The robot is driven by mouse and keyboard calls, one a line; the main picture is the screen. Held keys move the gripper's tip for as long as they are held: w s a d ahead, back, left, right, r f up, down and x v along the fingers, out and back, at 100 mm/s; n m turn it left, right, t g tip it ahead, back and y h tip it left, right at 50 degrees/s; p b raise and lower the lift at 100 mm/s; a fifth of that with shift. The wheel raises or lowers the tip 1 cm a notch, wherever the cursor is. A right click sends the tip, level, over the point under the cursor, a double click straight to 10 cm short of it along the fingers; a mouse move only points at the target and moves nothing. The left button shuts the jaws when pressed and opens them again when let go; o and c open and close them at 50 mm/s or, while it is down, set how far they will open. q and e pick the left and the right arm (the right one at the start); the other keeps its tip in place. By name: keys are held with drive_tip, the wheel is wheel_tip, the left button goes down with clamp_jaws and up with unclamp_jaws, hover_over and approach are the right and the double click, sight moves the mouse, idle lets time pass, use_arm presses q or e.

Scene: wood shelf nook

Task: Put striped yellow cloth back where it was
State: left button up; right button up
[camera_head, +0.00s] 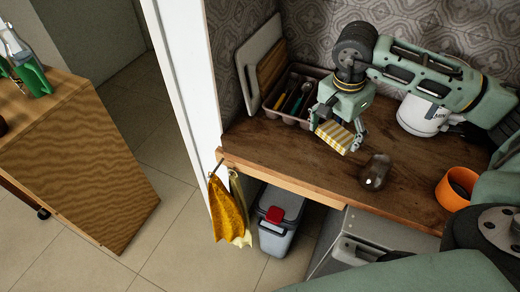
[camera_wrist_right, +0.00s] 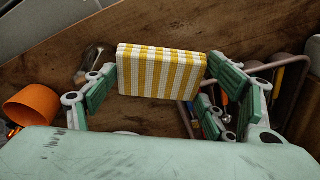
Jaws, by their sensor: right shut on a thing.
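The striped yellow cloth (camera_head: 334,136) is a folded yellow-and-white block. My right gripper (camera_head: 340,128) is shut on it and holds it over the wooden counter (camera_head: 290,160), in front of the cutlery tray. In the right wrist view the cloth (camera_wrist_right: 160,72) sits between the green finger pads of the right gripper (camera_wrist_right: 165,85), its striped face toward the camera. I cannot tell whether its lower edge touches the counter. My left gripper is not in view.
A cutlery tray (camera_head: 278,116) and upright boards (camera_head: 250,65) stand at the back left. A glass (camera_head: 375,172) and an orange cup (camera_head: 443,194) stand on the right. Plain orange (camera_head: 226,207) and pale yellow (camera_head: 240,205) cloths hang at the front edge. Counter front left is clear.

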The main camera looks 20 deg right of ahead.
sight(319, 129)
drive_tip(key=shift+a+f+n, duration=0.25)
drive_tip(key=shift+n, duration=0.15)
drive_tip(key=w+a, duration=0.1)
drive_tip(key=w+f+p, duration=0.1)
drive_tip(key=w+a, duration=0.1)
drive_tip(key=shift+w+a+f+p, duration=0.2)
drive_tip(key=shift+a+f+p, duration=0.1)
drive_tip(key=shift+f+p, duration=0.1)
drive_tip(key=w+a+f, duration=0.1)
drive_tip(key=w, duration=0.1)
drive_tip(key=w+a+f+p, duration=0.1)
drive_tip(key=w+f, duration=0.1)
drive_tip(key=w+a+f+p, duration=0.1)
drive_tip(key=w+a, duration=0.1)
drive_tip(key=shift+w+f, duration=0.1)
drive_tip(key=shift+f, duration=0.25)
wheel_tip(319, 129, down, 4)
drive_tip(key=shift+r+p, duration=0.2)
drive_tip(key=shift+p, duration=0.8)
drive_tip(key=shift+f, duration=0.3)
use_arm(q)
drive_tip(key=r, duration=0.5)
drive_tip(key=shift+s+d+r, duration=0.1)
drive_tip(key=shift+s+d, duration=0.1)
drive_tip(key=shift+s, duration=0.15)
